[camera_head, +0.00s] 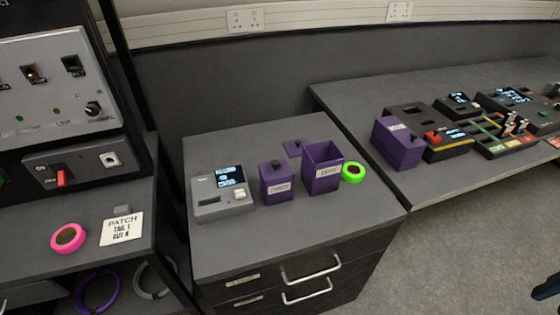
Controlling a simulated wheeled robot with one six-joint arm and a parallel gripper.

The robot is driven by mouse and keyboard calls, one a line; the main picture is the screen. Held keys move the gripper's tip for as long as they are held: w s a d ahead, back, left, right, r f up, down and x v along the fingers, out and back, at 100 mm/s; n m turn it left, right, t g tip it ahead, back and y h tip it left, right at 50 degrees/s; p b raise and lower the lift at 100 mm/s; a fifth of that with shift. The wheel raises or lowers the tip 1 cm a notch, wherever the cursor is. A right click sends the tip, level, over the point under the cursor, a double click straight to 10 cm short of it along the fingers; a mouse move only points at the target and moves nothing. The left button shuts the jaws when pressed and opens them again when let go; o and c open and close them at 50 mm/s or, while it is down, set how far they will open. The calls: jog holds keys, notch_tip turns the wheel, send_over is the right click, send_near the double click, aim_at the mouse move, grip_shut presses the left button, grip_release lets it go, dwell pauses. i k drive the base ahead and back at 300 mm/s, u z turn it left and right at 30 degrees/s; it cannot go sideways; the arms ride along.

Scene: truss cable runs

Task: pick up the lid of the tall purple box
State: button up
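A tall purple box (322,172) with a white label stands on the grey drawer cabinet, with its top open. Only a dark piece shows at the lower right edge, well away from the boxes. It may be part of my gripper, and its fingers cannot be made out.
A grey device (221,195) with a screen stands left of the boxes. A green tape roll (353,172) sits right of the tall box. Another purple box (397,144) and several panels stand on the right bench. The cabinet's front top (300,225) is clear.

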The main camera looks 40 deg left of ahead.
aim_at(293, 148)
jog(key=k, duration=0.4)
jog(key=u, duration=1.55)
jog(key=i, duration=0.5)
jog(key=z, duration=0.1)
jog(key=k, duration=0.5)
jog(key=z, duration=1.75)
jog(key=i, duration=0.9)
jog(key=u, duration=1.55)
